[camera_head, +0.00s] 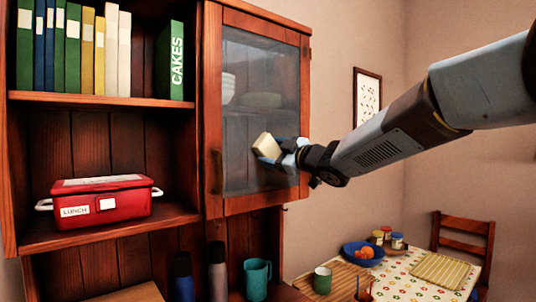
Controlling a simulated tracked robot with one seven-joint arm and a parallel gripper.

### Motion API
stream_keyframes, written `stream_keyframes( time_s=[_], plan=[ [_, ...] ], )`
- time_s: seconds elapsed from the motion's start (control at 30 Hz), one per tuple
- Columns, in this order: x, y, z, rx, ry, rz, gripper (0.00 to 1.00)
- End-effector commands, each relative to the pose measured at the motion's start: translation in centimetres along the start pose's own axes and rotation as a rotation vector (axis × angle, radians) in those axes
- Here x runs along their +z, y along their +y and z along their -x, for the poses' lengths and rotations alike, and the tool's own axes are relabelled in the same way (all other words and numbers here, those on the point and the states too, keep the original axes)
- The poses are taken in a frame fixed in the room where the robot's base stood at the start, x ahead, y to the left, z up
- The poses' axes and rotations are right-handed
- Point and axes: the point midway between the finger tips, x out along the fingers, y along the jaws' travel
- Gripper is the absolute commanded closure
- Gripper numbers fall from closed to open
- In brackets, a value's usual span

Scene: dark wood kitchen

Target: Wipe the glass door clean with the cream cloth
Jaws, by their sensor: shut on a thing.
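The glass door (252,75) is a pane in a reddish-brown wooden frame on the upper right of the cabinet. It looks closed, and stacked dishes show dimly through it. The glass has a greyish, hazy look. My gripper (270,147) is in front of the lower right part of the pane, reaching in from the right. It is shut on the cream cloth (266,146), which looks like a small folded block. The cloth is at or very near the glass; I cannot tell whether it touches.
Left of the door, open shelves hold several books (100,55) and a red lunch box (102,200). Below stand two dark bottles (217,270) and a teal mug (257,279). A table (398,283) with a blue fruit bowl (362,254) is at the lower right.

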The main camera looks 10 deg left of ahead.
Motion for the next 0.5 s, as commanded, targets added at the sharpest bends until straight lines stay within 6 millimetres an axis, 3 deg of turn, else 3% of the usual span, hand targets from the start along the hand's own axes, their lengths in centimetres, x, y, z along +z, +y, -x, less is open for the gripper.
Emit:
stream_keyframes(
  time_s=[0.5],
  plan=[
    [1.9, 1.9, 0.0, 0.0, -0.001, 0.0, 0.55]
  ],
)
